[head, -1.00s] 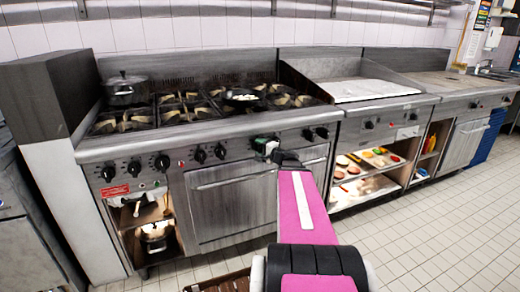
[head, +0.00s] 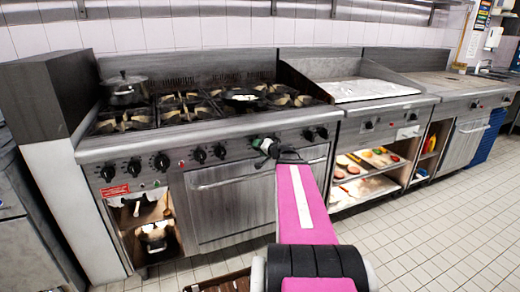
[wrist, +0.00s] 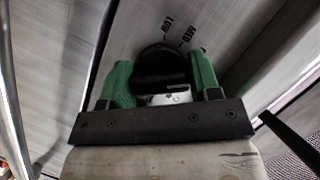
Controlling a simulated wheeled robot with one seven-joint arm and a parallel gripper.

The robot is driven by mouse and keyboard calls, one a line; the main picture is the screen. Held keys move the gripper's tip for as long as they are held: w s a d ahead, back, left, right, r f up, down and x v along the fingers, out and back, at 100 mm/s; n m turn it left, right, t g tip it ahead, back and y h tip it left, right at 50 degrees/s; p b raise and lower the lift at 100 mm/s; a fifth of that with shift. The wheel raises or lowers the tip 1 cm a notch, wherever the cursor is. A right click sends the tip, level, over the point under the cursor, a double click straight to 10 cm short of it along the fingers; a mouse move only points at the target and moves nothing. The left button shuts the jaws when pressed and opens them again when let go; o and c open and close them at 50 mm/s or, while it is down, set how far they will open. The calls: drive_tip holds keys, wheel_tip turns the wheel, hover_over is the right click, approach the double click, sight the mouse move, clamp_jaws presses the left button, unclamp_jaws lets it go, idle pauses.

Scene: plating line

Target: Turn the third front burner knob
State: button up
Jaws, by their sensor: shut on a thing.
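A row of black knobs runs along the stove's front panel, including a left knob (head: 107,173), a middle knob (head: 199,155) and a right knob (head: 322,132). My gripper (head: 262,143) is at the panel, right of the middle pair of knobs. In the wrist view, the green fingers of my gripper (wrist: 160,78) are closed around both sides of a black knob (wrist: 158,66). Markings show on the panel just beyond this knob. In the head view, my gripper hides the held knob, and I cannot tell its number in the row.
A lidded pot (head: 125,90) and a pan (head: 241,96) stand on the burners. The oven door handle (head: 235,179) runs below the panel, close under my arm. A griddle (head: 370,90) adjoins on the right. The tiled floor (head: 440,230) at the right is clear.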

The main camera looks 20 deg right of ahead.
drive_tip(key=shift+n, duration=0.4)
drive_tip(key=shift+h, duration=0.3)
drive_tip(key=o, duration=0.9)
drive_tip(key=v, duration=1)
drive_tip(key=shift+s+d+r, duration=0.1)
drive_tip(key=shift+s+d, duration=0.05)
drive_tip(key=shift+s, duration=0.2)
